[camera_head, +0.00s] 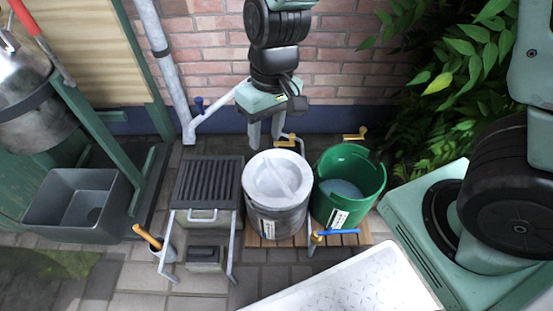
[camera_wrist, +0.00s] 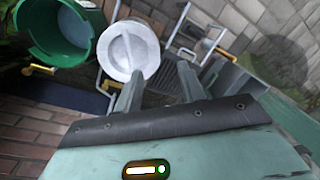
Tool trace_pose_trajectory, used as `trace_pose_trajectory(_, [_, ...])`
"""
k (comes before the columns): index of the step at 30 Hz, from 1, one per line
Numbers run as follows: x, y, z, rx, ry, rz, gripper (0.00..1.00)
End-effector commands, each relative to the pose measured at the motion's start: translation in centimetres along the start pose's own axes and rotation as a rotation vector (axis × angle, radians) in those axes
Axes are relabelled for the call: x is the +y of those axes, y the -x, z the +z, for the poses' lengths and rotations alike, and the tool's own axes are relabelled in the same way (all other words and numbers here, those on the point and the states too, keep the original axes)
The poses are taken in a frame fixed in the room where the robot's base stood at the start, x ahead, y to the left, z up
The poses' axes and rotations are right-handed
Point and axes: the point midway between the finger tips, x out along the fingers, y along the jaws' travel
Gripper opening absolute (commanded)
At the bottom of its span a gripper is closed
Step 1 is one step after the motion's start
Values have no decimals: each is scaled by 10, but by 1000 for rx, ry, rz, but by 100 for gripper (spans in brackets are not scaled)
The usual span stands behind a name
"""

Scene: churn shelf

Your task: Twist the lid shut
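A pale grey round lid (camera_head: 277,176) with a raised bar across its top sits on a grey container (camera_head: 276,218) with a white label. The lid also shows in the wrist view (camera_wrist: 124,50), with its bar clear. My gripper (camera_head: 265,134) points down at the far side of the lid, near the brick wall. In the wrist view my two fingers (camera_wrist: 158,84) are well apart with nothing between them, and the lid lies beyond them. My gripper looks clear of the lid. I cannot tell whether the lid is tight.
A green bucket (camera_head: 338,196) stands close to the container's right on a wooden slatted base (camera_head: 350,239). A slatted grey stand (camera_head: 208,183) is at its left. A tap with a blue handle (camera_head: 336,233) is in front, a white tray (camera_head: 350,285) nearer. The brick wall (camera_head: 340,55) is behind.

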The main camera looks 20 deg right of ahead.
Motion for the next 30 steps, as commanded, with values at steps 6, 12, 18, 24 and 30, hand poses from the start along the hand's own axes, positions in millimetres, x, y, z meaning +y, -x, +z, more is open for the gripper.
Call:
trace_pose_trajectory(6, [71, -114, -46, 19, -136, 90, 40])
trace_pose_trajectory(12, [101, -143, -61, 36, -178, 141, 40])
trace_pose_trajectory(18, [107, -162, -62, 36, -182, 147, 40])
trace_pose_trajectory(24, [113, -200, -63, 35, -184, 146, 40])
trace_pose_trajectory(30, [118, -237, -63, 35, -182, 146, 40])
